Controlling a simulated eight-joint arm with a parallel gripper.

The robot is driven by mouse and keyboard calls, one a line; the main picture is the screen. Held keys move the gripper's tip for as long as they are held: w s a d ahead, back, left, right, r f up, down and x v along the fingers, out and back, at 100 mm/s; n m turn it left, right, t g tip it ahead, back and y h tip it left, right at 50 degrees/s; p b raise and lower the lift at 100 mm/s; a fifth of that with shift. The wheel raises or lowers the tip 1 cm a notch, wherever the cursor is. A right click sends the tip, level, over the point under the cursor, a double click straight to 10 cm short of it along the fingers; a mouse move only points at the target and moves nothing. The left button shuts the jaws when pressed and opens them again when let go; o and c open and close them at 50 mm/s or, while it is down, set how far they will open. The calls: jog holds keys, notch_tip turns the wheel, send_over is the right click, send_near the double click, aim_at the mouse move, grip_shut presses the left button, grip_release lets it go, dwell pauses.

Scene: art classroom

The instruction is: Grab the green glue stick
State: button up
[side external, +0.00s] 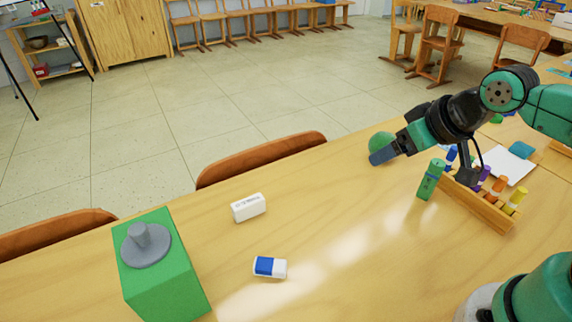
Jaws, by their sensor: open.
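The green glue stick (430,179) stands upright on the table, leaning slightly in the picture, at the left end of a wooden rack. My gripper (384,154) reaches in from the right, its grey-blue tip pointing down and left. The tip is above and left of the glue stick, and nothing shows held in it. The jaws are open, though the two fingers are hard to tell apart from this side. A dark part of my arm hangs just right of the glue stick.
A wooden rack (477,203) with several coloured pieces stands right of the glue stick. A green ball (380,141) is behind my gripper tip. A white eraser (249,207), a blue-and-white eraser (270,267) and a green box (160,275) are left; the table between is clear.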

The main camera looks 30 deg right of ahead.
dwell(0.4)
jog(key=m+g+h, duration=0.8)
jog(key=m+h, duration=0.3)
jog(key=m, duration=0.6)
send_near(436, 163)
jog(key=w+d+f, duration=0.1)
jog(key=d+f, duration=0.2)
jog(key=d, duration=0.1)
jog(key=m, duration=0.1)
jog(key=m+g+h, duration=0.1)
jog(key=m, duration=0.1)
jog(key=shift+s+f+g+h, duration=0.3)
jog(key=shift+s+f, duration=0.05)
jog(key=shift+x, duration=2.8)
jog(key=shift+c, duration=0.3)
grip_shut()
